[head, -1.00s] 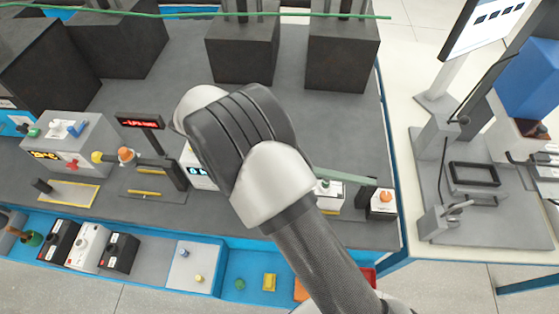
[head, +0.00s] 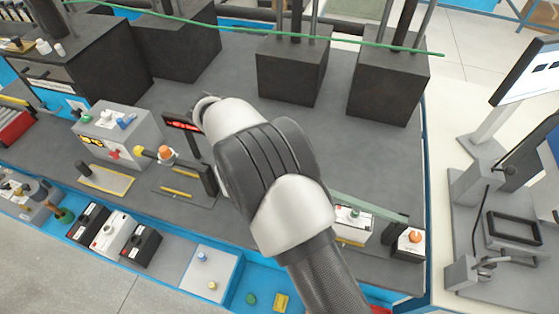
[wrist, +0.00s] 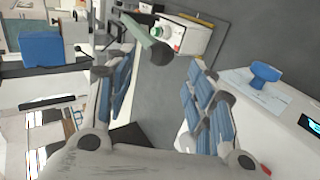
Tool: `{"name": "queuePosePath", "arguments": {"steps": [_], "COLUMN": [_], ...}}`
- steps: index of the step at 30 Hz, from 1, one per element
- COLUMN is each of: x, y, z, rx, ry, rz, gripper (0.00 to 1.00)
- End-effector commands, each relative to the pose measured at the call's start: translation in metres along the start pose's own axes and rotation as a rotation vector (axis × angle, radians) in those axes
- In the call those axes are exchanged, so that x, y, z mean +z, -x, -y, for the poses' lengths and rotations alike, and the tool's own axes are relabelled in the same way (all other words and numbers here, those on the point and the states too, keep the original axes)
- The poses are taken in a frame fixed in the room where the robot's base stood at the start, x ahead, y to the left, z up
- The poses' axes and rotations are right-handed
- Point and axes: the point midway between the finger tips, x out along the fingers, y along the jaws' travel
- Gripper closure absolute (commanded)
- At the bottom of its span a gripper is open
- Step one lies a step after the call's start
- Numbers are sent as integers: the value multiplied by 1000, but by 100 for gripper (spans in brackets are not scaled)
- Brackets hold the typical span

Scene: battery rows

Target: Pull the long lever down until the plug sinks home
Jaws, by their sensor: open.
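The long lever is a grey-green bar (head: 368,205) at the right part of the bench in the head view; my arm hides its left end. In the wrist view the lever (wrist: 134,27) ends in a dark round knob (wrist: 159,53). The knob appears between my open gripper fingers (wrist: 151,70), with gaps on both sides; depth is unclear. My gripper is hidden behind my arm in the head view. A white box with a green knob (wrist: 165,32) lies under the lever. A box with an orange knob (head: 415,237) stands at the lever's right end. I cannot tell which is the plug.
A white unit with a blue knob (wrist: 263,74) stands close to my right finger in the wrist view. Dark blocks (head: 290,70) stand at the back. A red display (head: 183,124) stands left of my arm. Several batteries (head: 113,235) line the front tray.

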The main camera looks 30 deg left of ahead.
Motion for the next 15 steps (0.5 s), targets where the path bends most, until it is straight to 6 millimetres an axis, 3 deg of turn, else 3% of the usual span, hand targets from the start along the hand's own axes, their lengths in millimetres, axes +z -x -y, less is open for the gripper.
{"name": "queuePosePath", "arguments": {"steps": [6, 15], "x": [0, 0], "y": [38, 55], "z": [1, 0], "rx": [-1, 0], "ry": [0, 1], "rz": [0, 1], "gripper": [50, 50]}}
